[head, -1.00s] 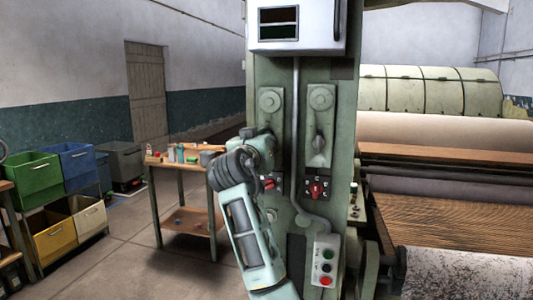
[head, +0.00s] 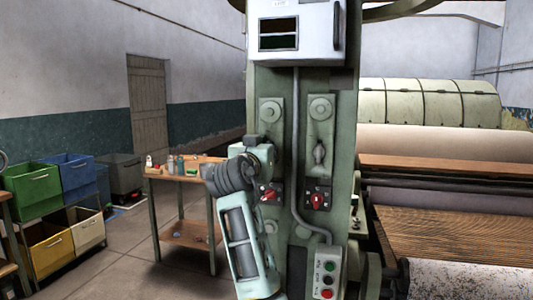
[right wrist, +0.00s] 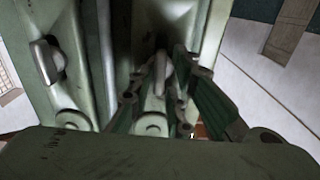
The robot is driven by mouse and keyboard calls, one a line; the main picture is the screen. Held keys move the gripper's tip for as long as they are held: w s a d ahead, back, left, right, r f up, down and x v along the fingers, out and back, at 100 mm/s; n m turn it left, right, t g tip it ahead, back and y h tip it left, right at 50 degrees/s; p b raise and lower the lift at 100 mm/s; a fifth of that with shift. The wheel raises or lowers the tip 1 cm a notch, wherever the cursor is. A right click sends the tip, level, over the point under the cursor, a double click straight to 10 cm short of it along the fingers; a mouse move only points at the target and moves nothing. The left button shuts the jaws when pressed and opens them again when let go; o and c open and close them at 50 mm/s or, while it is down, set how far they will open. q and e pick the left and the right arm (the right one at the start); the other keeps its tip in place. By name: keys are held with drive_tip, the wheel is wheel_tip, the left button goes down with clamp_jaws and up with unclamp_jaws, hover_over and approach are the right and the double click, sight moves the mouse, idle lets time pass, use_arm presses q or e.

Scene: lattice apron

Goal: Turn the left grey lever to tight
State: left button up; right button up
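The left grey lever (right wrist: 160,68) shows in the right wrist view, on a green panel plate below a round boss. In the head view my right gripper (head: 263,153) covers it, so its setting cannot be read there. My right gripper (right wrist: 158,78) has its fingers spread on either side of the lever, with some gap visible; firm contact cannot be made out. The right grey lever (head: 319,152) stands about upright on its own plate, and it also shows in the right wrist view (right wrist: 47,61). My left gripper is not in view.
Red switches (head: 317,200) sit below the levers, and a grey conduit (head: 296,150) runs between the plates. A push-button box (head: 327,279) is lower right. A side table (head: 185,178) and coloured bins (head: 35,190) stand left. Rollers with fabric fill the right side.

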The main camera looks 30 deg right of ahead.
drive_tip(key=shift+o, duration=0.8)
drive_tip(key=shift+d+f, duration=0.1)
drive_tip(key=v, duration=1.2)
drive_tip(key=shift+w+f, duration=0.1)
drive_tip(key=shift+w, duration=0.05)
